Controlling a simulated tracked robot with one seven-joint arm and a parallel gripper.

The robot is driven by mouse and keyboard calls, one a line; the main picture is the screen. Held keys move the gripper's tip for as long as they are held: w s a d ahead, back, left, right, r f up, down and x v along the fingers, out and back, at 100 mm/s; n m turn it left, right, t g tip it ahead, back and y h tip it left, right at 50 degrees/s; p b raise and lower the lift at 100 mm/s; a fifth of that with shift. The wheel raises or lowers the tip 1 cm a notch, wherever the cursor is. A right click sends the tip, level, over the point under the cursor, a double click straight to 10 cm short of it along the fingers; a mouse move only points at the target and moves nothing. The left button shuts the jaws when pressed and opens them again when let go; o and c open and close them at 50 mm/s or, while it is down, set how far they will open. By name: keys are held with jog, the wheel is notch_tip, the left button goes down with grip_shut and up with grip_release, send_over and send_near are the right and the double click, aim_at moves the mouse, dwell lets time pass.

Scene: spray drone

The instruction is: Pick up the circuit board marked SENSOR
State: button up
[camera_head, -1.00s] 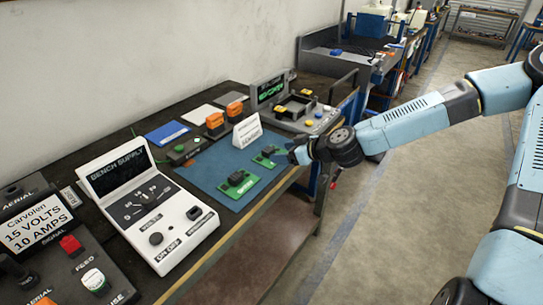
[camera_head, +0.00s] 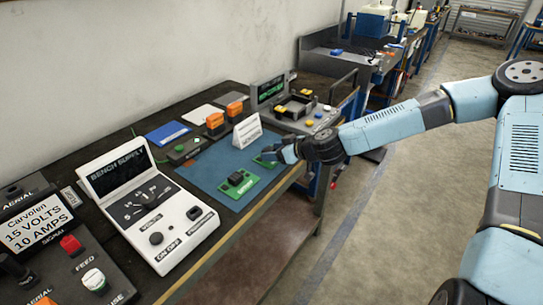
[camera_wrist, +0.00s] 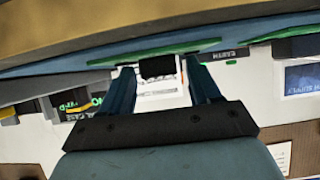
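Two green circuit boards lie on the blue mat (camera_head: 215,165); I cannot read a SENSOR mark on either. The nearer board (camera_head: 238,182) is fully visible, with a black block on top. The farther board (camera_head: 264,160) is mostly hidden by my gripper (camera_head: 278,154), which reaches in low from the right. In the wrist view my gripper (camera_wrist: 160,68) is open, its two blue fingers apart. A green board edge (camera_wrist: 150,52) lies just beyond the fingertips, and its black block (camera_wrist: 157,67) shows between them, with gaps at both sides. The other board (camera_wrist: 297,32) is at the right.
A white sign (camera_head: 247,131) stands on the mat behind the farther board. The bench supply (camera_head: 150,205) is at front left. Orange-topped parts (camera_head: 215,121) and a grey console (camera_head: 305,112) are behind. The aisle floor at right is clear.

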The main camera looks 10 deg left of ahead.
jog(key=c, duration=0.9)
jog(key=shift+r, duration=0.1)
jog(key=shift+c, duration=0.2)
